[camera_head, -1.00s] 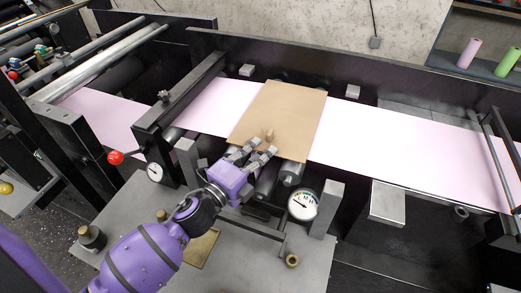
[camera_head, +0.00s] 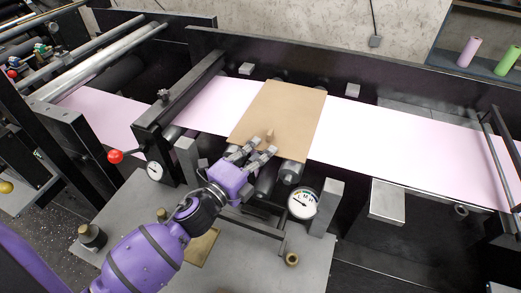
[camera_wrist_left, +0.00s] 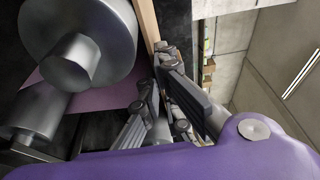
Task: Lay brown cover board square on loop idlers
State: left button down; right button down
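My left gripper (camera_head: 252,154) is at the board's front edge, just on the near side of the knob. Its fingers (camera_wrist_left: 165,112) are spread with nothing gripped between them in the left wrist view. My right gripper is out of view.
The pink web (camera_head: 400,138) runs on to the right. A dial gauge (camera_head: 303,204) and a metal post (camera_head: 327,208) stand close to the right of my left gripper. A red-knobbed lever (camera_head: 115,157) and another gauge (camera_head: 154,172) are at the left. A dark wall stands behind.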

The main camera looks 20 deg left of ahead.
pick_arm(q)
jog(key=c, duration=1.9)
grip_release()
jog(key=shift+o, duration=0.7)
jog(key=o, duration=0.4)
jog(key=shift+c, duration=0.2)
jog(key=shift+s, duration=0.1)
jog(key=shift+b+v, duration=0.55)
jog(key=shift+v, duration=2.35)
